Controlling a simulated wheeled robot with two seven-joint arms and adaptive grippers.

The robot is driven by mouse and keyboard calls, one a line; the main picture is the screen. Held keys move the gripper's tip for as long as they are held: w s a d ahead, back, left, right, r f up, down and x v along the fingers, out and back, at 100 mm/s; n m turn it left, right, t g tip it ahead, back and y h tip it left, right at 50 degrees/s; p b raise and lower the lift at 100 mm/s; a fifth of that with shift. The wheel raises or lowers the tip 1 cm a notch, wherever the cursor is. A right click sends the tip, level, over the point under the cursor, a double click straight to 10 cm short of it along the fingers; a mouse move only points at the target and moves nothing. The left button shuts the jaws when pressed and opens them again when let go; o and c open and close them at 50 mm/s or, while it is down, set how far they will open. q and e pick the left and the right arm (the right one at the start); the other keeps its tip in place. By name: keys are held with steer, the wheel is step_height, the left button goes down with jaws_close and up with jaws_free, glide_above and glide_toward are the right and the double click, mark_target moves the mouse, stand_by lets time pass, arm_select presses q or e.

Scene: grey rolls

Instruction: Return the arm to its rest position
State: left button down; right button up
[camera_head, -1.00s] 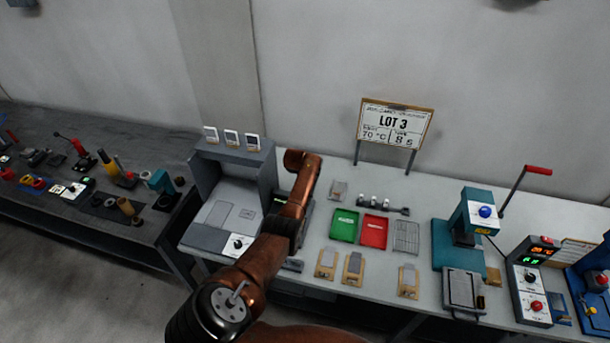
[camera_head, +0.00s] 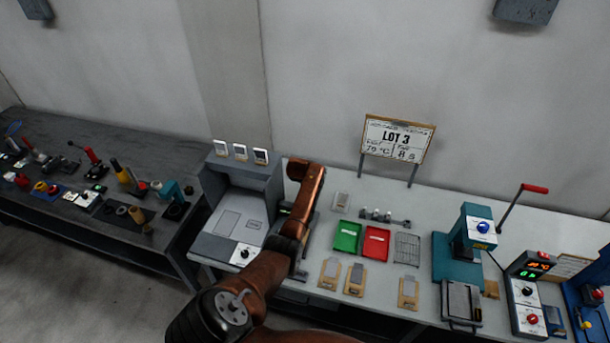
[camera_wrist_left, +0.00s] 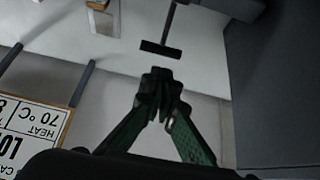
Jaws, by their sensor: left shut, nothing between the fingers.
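My left arm (camera_head: 262,278) comes up from the bottom of the head view, and its brown forearm reaches over the table beside the grey booth. Its gripper is hidden behind the arm there. In the left wrist view my left gripper (camera_wrist_left: 160,80) is shut, with its dark green fingers together and nothing between them. A dark T-shaped bar (camera_wrist_left: 161,49) shows just beyond the fingertips. My right gripper is in neither view.
The grey booth (camera_head: 215,190) stands just left of the arm. Green (camera_head: 346,238) and red (camera_head: 376,243) trays lie to its right. The LOT 3 sign (camera_head: 397,140) stands behind. A teal press (camera_head: 465,245) is further right. A dark tool bench (camera_head: 110,225) is at left.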

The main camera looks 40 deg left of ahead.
arm_select(q)
steer(key=v, duration=0.6)
steer(key=shift+r, duration=0.5)
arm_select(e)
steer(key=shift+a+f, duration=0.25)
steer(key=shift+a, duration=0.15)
arm_select(q)
steer(key=shift+w, duration=0.1)
